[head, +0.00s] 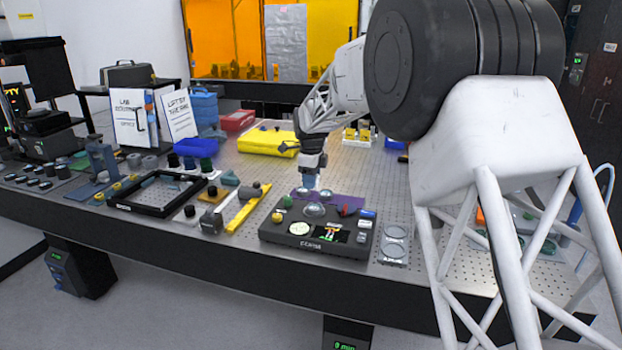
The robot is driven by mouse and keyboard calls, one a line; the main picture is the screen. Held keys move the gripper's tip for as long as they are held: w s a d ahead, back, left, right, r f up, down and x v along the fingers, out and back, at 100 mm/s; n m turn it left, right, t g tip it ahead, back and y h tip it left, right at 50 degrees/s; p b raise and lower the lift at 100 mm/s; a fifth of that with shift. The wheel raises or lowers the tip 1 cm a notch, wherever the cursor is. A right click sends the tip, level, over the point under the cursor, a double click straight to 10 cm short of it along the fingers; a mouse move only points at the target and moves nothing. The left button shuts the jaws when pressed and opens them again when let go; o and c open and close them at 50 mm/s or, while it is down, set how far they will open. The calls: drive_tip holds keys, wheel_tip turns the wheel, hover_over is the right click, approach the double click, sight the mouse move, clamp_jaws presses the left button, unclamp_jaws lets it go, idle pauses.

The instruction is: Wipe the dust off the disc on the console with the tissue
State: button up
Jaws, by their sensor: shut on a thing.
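The dark console (278,238) sits near the table's front edge, with a small lit screen, knobs and buttons on top. A shiny round disc (314,210) shows on its upper part, and a pale round dial (299,228) lies left of the screen. I cannot tell any dust at this size. My gripper (310,174) points down just behind and above the console. It is shut on a small pale bluish piece, which looks like the tissue (309,182). The tissue appears apart from the disc, and its lower edge is hard to make out.
A purple piece (345,199) lies behind the console. A yellow bar (243,212) and a black frame (135,204) lie to the left. A grey plate with round wells (394,244) is at the right. A yellow case (262,141) lies behind on the perforated table.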

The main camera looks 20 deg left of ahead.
sight(311, 206)
drive_tip(key=shift+f, duration=3.45)
drive_tip(key=shift+d+f, duration=0.2)
drive_tip(key=shift+f, duration=0.15)
drive_tip(key=shift+d+r, duration=0.15)
drive_tip(key=shift+d, duration=0.3)
drive_tip(key=shift+c, duration=0.3)
drive_tip(key=shift+w+d+f, duration=0.15)
drive_tip(key=shift+d+f, duration=0.1)
drive_tip(key=shift+d, duration=0.5)
drive_tip(key=shift+d+r, duration=0.1)
drive_tip(key=shift+d, duration=0.5)
drive_tip(key=shift+a+r, duration=0.15)
drive_tip(key=shift+a, duration=0.2)
drive_tip(key=shift+a+f, duration=0.2)
drive_tip(key=shift+a, duration=0.85)
drive_tip(key=shift+a+r, duration=0.1)
drive_tip(key=shift+a, duration=0.6)
drive_tip(key=shift+d+r, duration=0.1)
drive_tip(key=shift+r, duration=3.9)
